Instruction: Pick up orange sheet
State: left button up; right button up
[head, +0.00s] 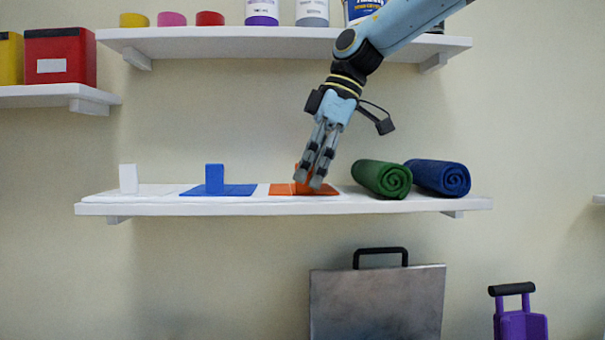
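The orange sheet (283,189) lies flat on the white shelf in the head view, with an upright orange tab at its middle. My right gripper (308,185) reaches down from the upper right, and its fingers are right at the tab and hide most of it. The fingertips are just above or at the sheet's surface. Whether the fingers are closed on the tab or only in front of it cannot be told. My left gripper is not in view.
On the same shelf (140,210) are a white sheet (128,180), a blue sheet (214,182), a green roll (381,178) and a blue roll (440,177). The green roll is close on the right. An upper shelf (230,46) holds tubs and tape rolls. A grey case (377,305) stands below.

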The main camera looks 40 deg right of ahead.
jog(key=shift+w+a+f, duration=0.15)
jog(key=shift+f, duration=0.2)
jog(key=c, duration=0.3)
grip_shut()
jog(key=shift+r, duration=0.1)
